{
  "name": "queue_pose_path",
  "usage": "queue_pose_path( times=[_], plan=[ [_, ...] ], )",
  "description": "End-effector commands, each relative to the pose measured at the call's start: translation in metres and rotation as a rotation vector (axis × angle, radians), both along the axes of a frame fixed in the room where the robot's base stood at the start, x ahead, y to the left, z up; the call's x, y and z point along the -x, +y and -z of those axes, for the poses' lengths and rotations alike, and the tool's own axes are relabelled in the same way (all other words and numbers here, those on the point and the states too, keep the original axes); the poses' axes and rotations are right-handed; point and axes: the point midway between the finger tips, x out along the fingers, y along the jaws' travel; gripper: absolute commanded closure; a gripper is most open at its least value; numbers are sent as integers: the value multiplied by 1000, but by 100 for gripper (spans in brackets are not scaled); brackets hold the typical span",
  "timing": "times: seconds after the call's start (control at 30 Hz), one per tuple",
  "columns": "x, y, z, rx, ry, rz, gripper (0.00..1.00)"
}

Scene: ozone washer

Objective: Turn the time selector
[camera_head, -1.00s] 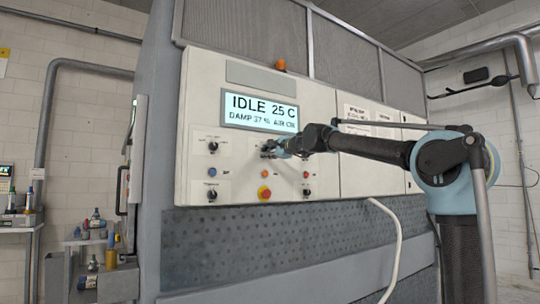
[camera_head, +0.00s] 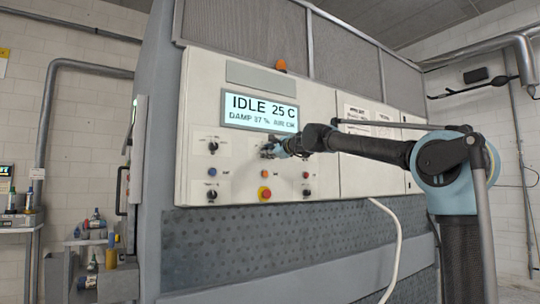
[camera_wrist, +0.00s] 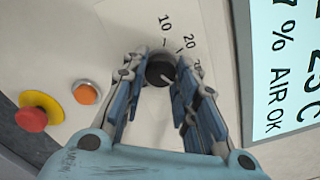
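The time selector (camera_wrist: 160,70) is a round black knob on the white panel, with a scale printed 10, 20 and on beside it in the wrist view. My gripper (camera_wrist: 162,64) has one blue-grey finger on each side of the knob, with the tips at its edges. I cannot tell whether both fingers press on it. In the head view my gripper (camera_head: 270,150) is at the panel just below the display and hides most of this knob.
The display (camera_head: 260,110) reads IDLE 25 C. Below the gripper sit an orange button (camera_wrist: 85,92) and a red emergency stop on a yellow base (camera_wrist: 40,111). Other black knobs (camera_head: 212,147) are to the left. A white hose (camera_head: 398,240) hangs below the panel.

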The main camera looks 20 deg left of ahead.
Motion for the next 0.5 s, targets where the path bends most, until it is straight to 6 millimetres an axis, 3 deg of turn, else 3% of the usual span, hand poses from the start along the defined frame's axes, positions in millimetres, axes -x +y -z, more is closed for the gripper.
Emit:
queue_pose_path(
  times=[0.03,0.1,0.5],
  plan=[
    [-2,-1,1,1,0,4,62],
    [-1,-1,1,1,0,4,52],
    [2,-3,0,1,0,1,52]
  ],
)
